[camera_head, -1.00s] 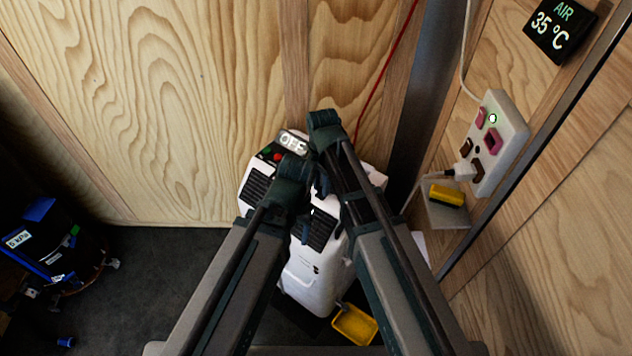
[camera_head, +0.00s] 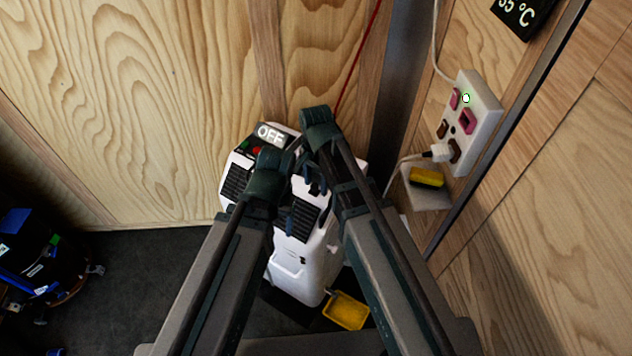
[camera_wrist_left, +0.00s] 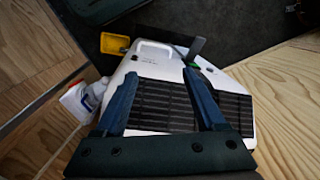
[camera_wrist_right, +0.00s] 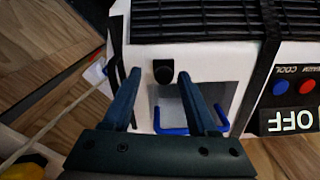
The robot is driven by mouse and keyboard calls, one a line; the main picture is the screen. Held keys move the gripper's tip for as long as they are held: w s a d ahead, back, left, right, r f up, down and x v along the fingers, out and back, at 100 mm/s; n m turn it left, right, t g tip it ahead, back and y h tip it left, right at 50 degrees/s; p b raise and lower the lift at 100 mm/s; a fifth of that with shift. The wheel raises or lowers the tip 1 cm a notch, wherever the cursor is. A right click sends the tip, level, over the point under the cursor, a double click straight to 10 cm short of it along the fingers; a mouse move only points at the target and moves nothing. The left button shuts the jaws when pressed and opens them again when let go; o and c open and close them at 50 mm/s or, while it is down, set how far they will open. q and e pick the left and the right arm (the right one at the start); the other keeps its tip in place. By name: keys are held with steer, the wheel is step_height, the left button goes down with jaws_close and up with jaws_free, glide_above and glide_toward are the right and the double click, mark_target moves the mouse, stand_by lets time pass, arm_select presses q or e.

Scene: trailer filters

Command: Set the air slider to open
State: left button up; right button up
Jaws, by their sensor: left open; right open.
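A white air unit (camera_head: 300,262) with black vent grilles stands against the wood wall, and its display (camera_head: 270,134) reads OFF. In the right wrist view a small black knob (camera_wrist_right: 162,72), perhaps the air slider, sits at the edge of a grey plate on the unit. A blue handle (camera_wrist_right: 190,122) lies just beside it. My right gripper (camera_wrist_right: 160,75) is open, with its fingertips on either side of the knob in the picture; I cannot tell whether they touch it. My left gripper (camera_wrist_left: 160,77) is open and empty over a vent grille (camera_wrist_left: 160,103). In the head view my arms hide part of the unit.
A socket panel (camera_head: 483,108) with a plugged cable is on the right wall, above a small ledge holding a yellow block (camera_head: 427,177). A yellow tray (camera_head: 346,311) lies on the floor by the unit. Blue-black equipment (camera_head: 35,255) stands at the left. Floor between is clear.

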mark_target(316, 186)
arm_select(q)
steer(key=shift+r, duration=0.2)
arm_select(e)
steer(key=shift+r, duration=0.15)
arm_select(q)
step_height(316, 186, up, 13)
steer(key=p, duration=1.3)
steer(key=shift+r+p, duration=0.2)
steer(key=shift+p, duration=0.15)
arm_select(e)
step_height(316, 186, up, 13)
steer(key=shift+r, duration=0.2)
steer(key=s+n+h, duration=0.1)
steer(key=s+n, duration=1.1)
steer(key=shift+s+d+n, duration=0.25)
steer(key=shift+d+n, duration=0.15)
steer(key=shift+d, duration=0.05)
